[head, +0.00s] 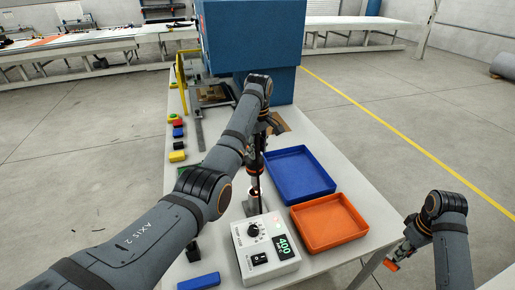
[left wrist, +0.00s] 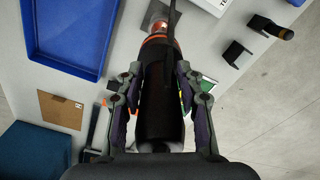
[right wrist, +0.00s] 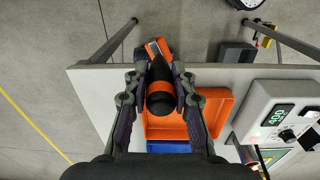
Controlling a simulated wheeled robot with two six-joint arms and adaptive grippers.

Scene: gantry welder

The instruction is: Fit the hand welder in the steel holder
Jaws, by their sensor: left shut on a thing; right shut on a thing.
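The hand welder (head: 257,168) is a black cylinder with an orange band, held by my left gripper (head: 260,140) above the table. The left wrist view shows the left gripper (left wrist: 155,90) shut around the welder's black body (left wrist: 160,105). The welder's reddish front end points down at the steel holder (head: 249,207), a small grey piece behind the control box. The holder's grey plate (left wrist: 154,14) shows partly behind the tip; I cannot tell whether they touch. My right gripper (head: 400,254) is shut on a black tool with orange bands (right wrist: 160,95), beyond the table's right edge.
A white control box (head: 265,248) reading 400 stands in front of the holder. A blue tray (head: 298,172) and an orange tray (head: 327,221) lie to its right. A blue block (head: 198,282) lies front left. A large blue machine (head: 255,45) stands at the back.

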